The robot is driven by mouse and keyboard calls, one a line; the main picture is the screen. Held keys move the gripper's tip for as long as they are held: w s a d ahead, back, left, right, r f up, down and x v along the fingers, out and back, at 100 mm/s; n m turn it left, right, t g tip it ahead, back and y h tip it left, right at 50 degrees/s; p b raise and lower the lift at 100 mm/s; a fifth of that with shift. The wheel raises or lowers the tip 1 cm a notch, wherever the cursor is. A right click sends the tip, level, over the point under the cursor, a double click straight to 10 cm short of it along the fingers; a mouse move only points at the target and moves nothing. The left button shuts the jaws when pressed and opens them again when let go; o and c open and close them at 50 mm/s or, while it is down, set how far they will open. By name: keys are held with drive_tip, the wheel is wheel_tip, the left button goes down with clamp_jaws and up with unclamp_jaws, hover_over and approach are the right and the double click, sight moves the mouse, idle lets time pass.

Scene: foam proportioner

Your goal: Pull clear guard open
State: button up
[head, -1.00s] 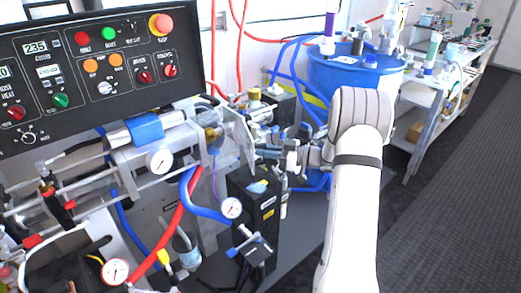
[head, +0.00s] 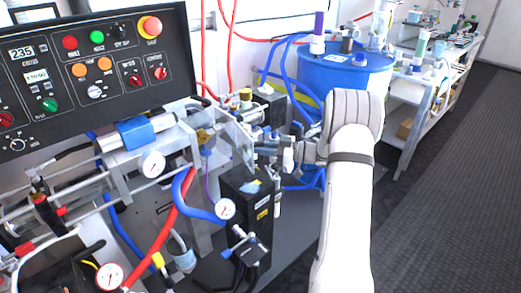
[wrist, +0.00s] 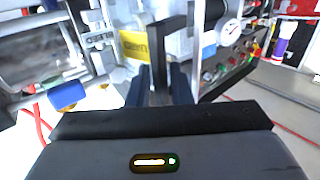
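The clear guard (head: 234,138) is a see-through panel standing at the right end of the machine's metal assembly, above a black box. My gripper (head: 268,147) is just to its right, at the end of my white arm. In the wrist view my gripper's two dark fingers (wrist: 160,85) stand a little apart. A dark upright bar (wrist: 157,48), part of a black frame, shows at the gap between them. I cannot tell whether the fingers press on it. The contact between gripper and guard is too small to make out in the head view.
A black control panel (head: 85,70) is at the left. Pressure gauges (head: 152,164) and red and blue hoses crowd the front. A blue drum (head: 345,78) stands behind my arm, and a shelf cart (head: 430,90) is farther right. The floor at right is clear.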

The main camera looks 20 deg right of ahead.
drive_tip(key=shift+o, duration=1.2)
drive_tip(key=shift+f, duration=0.1)
drive_tip(key=v, duration=0.8)
drive_tip(key=shift+w+a, duration=0.1)
drive_tip(key=shift+a, duration=0.05)
